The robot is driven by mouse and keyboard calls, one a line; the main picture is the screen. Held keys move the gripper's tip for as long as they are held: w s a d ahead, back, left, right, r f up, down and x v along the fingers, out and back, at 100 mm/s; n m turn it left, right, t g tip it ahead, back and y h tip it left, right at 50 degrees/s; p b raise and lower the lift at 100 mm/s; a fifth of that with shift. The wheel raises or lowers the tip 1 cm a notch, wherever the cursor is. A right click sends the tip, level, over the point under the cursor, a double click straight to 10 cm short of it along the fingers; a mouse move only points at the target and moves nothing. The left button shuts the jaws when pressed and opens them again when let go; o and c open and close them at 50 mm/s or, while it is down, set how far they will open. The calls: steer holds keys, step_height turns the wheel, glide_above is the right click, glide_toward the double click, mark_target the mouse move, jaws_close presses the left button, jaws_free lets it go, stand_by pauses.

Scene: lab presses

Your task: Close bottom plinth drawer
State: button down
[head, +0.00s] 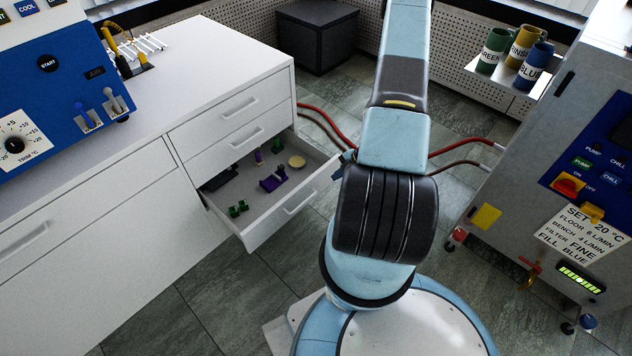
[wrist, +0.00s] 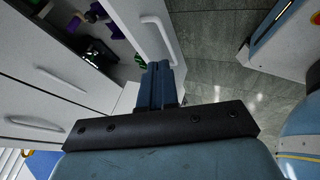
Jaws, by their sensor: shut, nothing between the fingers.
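The bottom plinth drawer (head: 290,206) stands open from the white bench cabinet, below two closed drawers. Its bar handle (head: 300,203) is on the front panel. In the head view my arm hides most of the gripper.
Red hoses (head: 325,122) run on the tiled floor behind the drawer. A grey machine with a blue panel (head: 590,180) stands at right. A shelf with several mugs (head: 515,80) is at back right. Floor in front of the drawer is clear (head: 225,290).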

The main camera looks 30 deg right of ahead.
glide_toward(306, 188)
step_height(306, 188, down, 3)
steer(key=s+a, duration=0.1)
steer(key=s, duration=0.2)
steer(key=shift+w+a+f, duration=0.1)
steer(key=shift+w+a, duration=0.1)
steer(key=shift+w, duration=0.55)
steer(key=shift+w+a+f, duration=0.1)
steer(key=shift+w+a, duration=0.1)
steer(key=shift+w, duration=0.5)
steer(key=shift+w+a, duration=0.2)
steer(key=shift+w, duration=0.55)
